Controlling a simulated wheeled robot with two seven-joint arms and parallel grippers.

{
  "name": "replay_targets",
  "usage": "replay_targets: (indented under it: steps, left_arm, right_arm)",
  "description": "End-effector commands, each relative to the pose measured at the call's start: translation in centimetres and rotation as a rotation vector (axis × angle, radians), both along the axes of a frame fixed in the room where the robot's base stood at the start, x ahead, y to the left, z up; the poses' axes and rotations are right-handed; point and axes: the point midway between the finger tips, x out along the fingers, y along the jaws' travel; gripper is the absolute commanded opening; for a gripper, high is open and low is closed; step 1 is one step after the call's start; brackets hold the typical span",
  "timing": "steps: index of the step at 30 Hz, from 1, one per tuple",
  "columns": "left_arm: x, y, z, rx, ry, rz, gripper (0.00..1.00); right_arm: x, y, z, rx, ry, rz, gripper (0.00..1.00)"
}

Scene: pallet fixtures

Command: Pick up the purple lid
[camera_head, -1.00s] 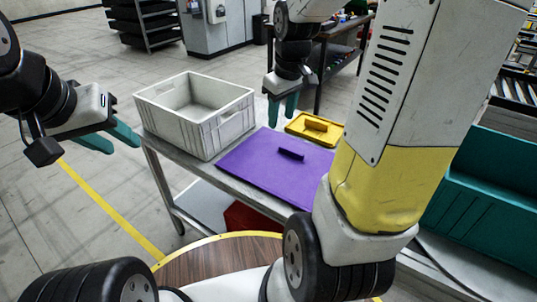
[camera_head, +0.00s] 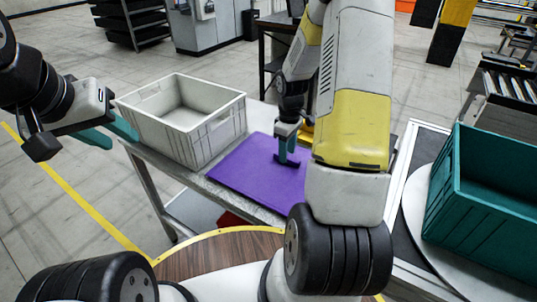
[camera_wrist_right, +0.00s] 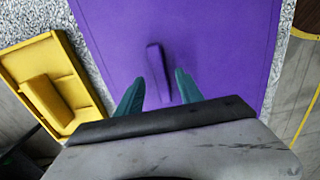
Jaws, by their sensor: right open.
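The purple lid (camera_head: 250,178) lies flat on the grey table, to the right of the grey crate. In the right wrist view the purple lid (camera_wrist_right: 215,50) fills the middle, with its raised bar handle (camera_wrist_right: 158,72) standing up from it. My right gripper (camera_head: 286,160) is over the lid at the handle, pointing down. In the wrist view its open teal fingers (camera_wrist_right: 159,90) straddle the near end of the handle; whether they touch it I cannot tell. My left gripper (camera_head: 115,135) hangs left of the crate, away from the lid; its finger gap is unclear.
An open grey crate (camera_head: 215,135) stands left of the lid on the table. A yellow lid with a handle (camera_wrist_right: 55,85) lies beside the purple lid, mostly hidden in the head view. A teal bin (camera_head: 480,215) stands at the right on a round white surface.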

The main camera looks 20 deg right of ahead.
Motion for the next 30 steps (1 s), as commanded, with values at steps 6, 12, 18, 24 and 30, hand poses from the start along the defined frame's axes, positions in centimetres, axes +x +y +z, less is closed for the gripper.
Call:
replay_targets:
  steps: [6,12,18,24,30]
  left_arm:
    - [0.00,0.00,0.00,0.000,0.000,0.000,0.36]
    - [0.00,0.00,0.00,0.000,0.000,0.000,0.36]
    - [0.00,0.00,0.00,0.000,0.000,0.000,0.36]
    - [0.00,0.00,0.00,0.000,0.000,0.000,0.36]
    - [0.00,0.00,0.00,0.000,0.000,0.000,0.36]
  right_arm:
    - [0.03,0.04,-1.43,0.001,-0.001,0.000,0.44]
    - [0.04,0.03,-1.39,0.000,-0.001,0.000,0.36]
    - [0.03,0.03,-1.37,0.000,-0.001,-0.001,0.00]
    - [0.03,0.02,-1.36,0.000,-0.001,-0.001,0.00]
    - [0.03,0.02,-1.35,0.000,-0.001,-0.001,0.00]
